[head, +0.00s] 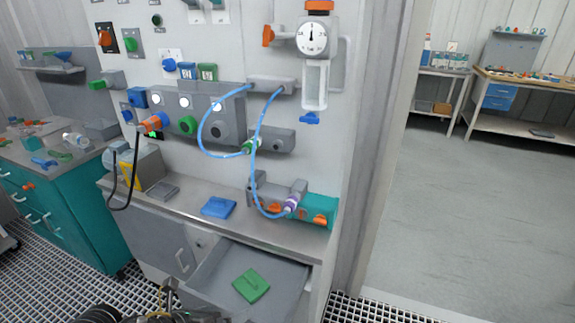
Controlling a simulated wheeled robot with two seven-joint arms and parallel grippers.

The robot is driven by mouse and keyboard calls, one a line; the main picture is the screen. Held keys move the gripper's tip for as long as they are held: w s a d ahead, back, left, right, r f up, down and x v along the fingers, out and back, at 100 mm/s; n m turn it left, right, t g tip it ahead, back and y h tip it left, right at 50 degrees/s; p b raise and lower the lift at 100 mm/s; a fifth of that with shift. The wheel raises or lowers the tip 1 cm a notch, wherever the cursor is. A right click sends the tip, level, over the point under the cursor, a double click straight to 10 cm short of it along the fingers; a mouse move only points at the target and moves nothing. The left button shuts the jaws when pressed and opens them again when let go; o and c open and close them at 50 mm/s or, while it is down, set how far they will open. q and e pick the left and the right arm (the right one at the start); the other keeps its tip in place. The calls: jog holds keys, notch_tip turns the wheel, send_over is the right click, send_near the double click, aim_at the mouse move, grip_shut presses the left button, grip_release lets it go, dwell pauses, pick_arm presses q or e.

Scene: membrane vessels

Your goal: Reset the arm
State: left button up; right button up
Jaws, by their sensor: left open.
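My left gripper (168,294) shows at the bottom edge of the head view, partly cut off by the frame. It is open, and I see nothing between its fingers. It is in front of the grey cabinet, to the left of the open drawer (289,277). Dark parts of my left arm show beside it at the bottom edge. My right gripper is out of view.
A green block (251,286) lies in the open drawer. A blue block (218,207) lies on the counter. Blue hoses (203,125) hang from the wall panel, below a gauge (312,37). A teal cabinet (84,222) stands left; open floor (470,210) lies right.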

pick_arm(q)
jog(key=s+a+f+n+g+y, duration=0.2)
jog(key=s+a+f+n, duration=0.3)
jog(key=n, duration=0.7)
jog(key=s+a+f+n+g+y, duration=0.1)
jog(key=s+a+f+n+y, duration=0.15)
jog(key=s+n, duration=0.7)
jog(key=s+a+f+n+g+y, duration=0.2)
jog(key=s+a+f+n, duration=0.15)
jog(key=n, duration=1.05)
notch_tip(320, 180, down, 26)
jog(key=s+a+f+g+b, duration=0.1)
jog(key=s+a+f+g, duration=0.1)
jog(key=s+f, duration=1.5)
jog(key=shift+a+f+m, duration=0.2)
jog(key=shift+a+m, duration=0.25)
jog(key=shift+a, duration=0.25)
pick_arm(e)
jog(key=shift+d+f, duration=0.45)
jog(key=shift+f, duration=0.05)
